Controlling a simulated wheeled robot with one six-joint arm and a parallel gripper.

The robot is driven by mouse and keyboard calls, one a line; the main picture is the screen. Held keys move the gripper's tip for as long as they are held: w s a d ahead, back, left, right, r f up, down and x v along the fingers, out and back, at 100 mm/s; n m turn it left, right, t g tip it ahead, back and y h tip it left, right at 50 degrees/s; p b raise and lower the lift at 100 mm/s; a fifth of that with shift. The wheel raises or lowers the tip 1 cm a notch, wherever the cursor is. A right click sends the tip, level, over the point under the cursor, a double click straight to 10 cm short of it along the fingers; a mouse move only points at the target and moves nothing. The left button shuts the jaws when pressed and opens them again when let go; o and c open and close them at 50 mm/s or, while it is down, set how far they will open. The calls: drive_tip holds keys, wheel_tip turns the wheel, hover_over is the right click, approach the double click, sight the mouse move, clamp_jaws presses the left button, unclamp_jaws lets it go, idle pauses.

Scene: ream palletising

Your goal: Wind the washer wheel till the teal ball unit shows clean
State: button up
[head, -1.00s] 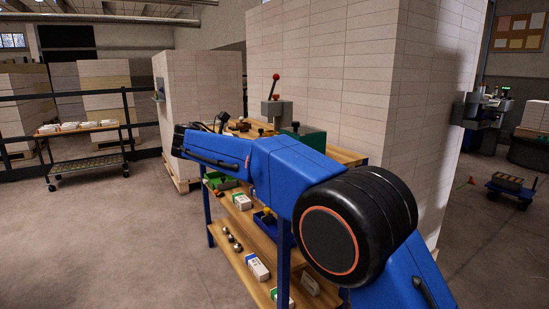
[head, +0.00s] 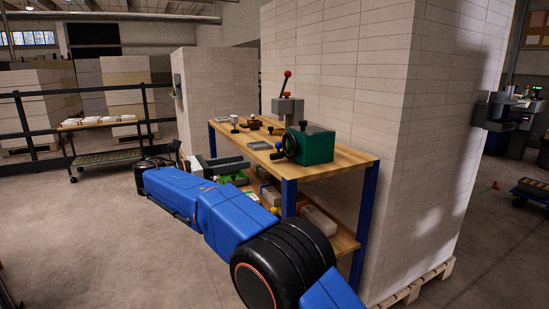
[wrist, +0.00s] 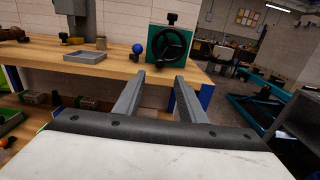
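A teal box (head: 312,146) with a black handwheel (head: 290,147) on its side and a black knob on top stands at the near right end of the wooden bench (head: 345,157). In the wrist view the box (wrist: 156,36) and its wheel (wrist: 170,47) face me. A small blue ball (wrist: 138,48) sits just left of the wheel. I cannot tell whether it belongs to the box, nor whether it is clean. My gripper (wrist: 160,75) is open and empty, its two grey fingers apart, short of the bench edge and below the wheel. My arm crosses in front of the bench in the head view.
A grey lever device (head: 287,106) with a red knob stands behind the box. A flat grey plate (wrist: 86,57) lies left of it. The lower shelf (head: 335,235) holds boxes. Tall white stacks rise behind the bench. Floor at the left is open.

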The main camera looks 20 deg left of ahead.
sight(274, 156)
drive_tip(key=x, duration=1.3)
drive_tip(key=shift+d, duration=0.15)
clamp_jaws()
